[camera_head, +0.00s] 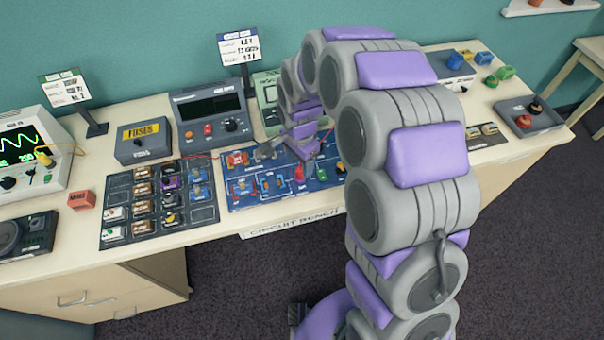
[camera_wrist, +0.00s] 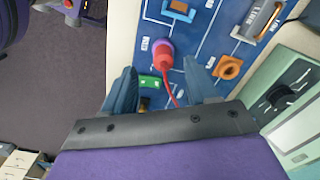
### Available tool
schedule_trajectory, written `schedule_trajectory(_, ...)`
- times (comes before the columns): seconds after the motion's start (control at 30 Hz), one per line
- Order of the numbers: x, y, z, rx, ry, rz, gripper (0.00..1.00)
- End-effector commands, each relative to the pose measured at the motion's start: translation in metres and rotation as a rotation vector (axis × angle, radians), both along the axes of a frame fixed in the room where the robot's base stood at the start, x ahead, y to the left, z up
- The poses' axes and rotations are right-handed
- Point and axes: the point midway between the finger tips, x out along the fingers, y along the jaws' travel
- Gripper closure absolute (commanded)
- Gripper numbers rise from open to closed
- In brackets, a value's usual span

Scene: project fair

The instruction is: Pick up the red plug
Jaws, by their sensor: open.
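The red plug (camera_wrist: 164,57) shows in the wrist view with a red lead trailing toward my gripper and a purple part behind its far end. It is at the blue circuit board (camera_wrist: 205,42). My gripper (camera_wrist: 160,67) is open, with one blue-grey finger on each side of the plug's line; I see no finger closed on it. In the head view, a small red piece (camera_head: 300,173), likely the plug, is on the board just below my gripper (camera_head: 286,152). My arm hides part of the board there.
A tray of small parts (camera_head: 205,214) lies left of the board. A grey meter box (camera_head: 212,107) and a fuses box (camera_head: 143,150) stand behind. An orange part (camera_wrist: 228,67) and a green part (camera_wrist: 150,81) are near the fingers.

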Motion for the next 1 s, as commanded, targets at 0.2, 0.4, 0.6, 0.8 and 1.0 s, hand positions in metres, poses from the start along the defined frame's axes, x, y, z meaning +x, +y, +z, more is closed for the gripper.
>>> schedule_trajectory(0.2,0.005,-0.003,-0.025,-0.002,0.004,0.001,0.42)
schedule_trajectory(0.4,0.006,-0.006,-0.049,-0.001,0.000,0.002,0.42)
schedule_trajectory(0.6,0.006,-0.009,-0.050,0.002,-0.001,0.001,0.42)
schedule_trajectory(0.8,0.006,-0.007,-0.050,-0.001,-0.001,0.001,0.57)
schedule_trajectory(1.0,0.006,-0.006,-0.050,-0.002,-0.001,0.002,0.77)
